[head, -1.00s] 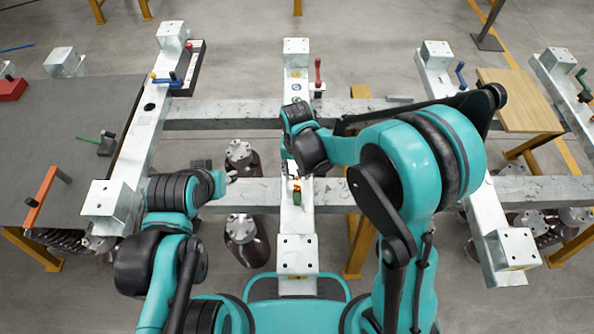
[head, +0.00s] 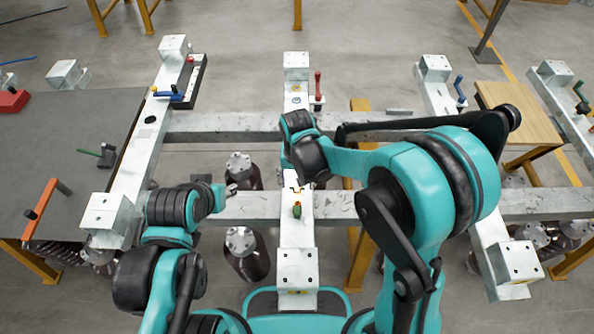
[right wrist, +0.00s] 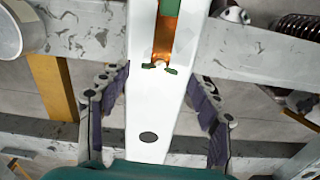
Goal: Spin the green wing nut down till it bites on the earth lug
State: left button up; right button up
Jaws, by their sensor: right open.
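The green wing nut (right wrist: 158,67) shows in the right wrist view as two small green wings either side of a pale stud end. It sits at the end of the orange-copper earth lug (right wrist: 163,40) on a white beam (right wrist: 150,110). My right gripper (right wrist: 158,80) is open, its two dark fingers either side of the beam, with nothing between them touching the nut. In the head view my right gripper (head: 303,172) is over the middle beam and partly hides the lug end. My left gripper (head: 226,192) is left of this beam; its jaws are too small to read.
A green sleeve (head: 297,211) lies on the beam nearer me. A red-handled part (head: 317,87) stands farther along it. Cross rails (head: 240,206) run under the beams, with dark cylinders (head: 245,255) below. A grey table (head: 60,140) is at left, a wooden top (head: 520,105) at right.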

aim_at(297, 188)
notch_tip(297, 188, up, 10)
jog(key=shift+r, duration=0.15)
jog(key=shift+s, duration=0.1)
dwell(0.6)
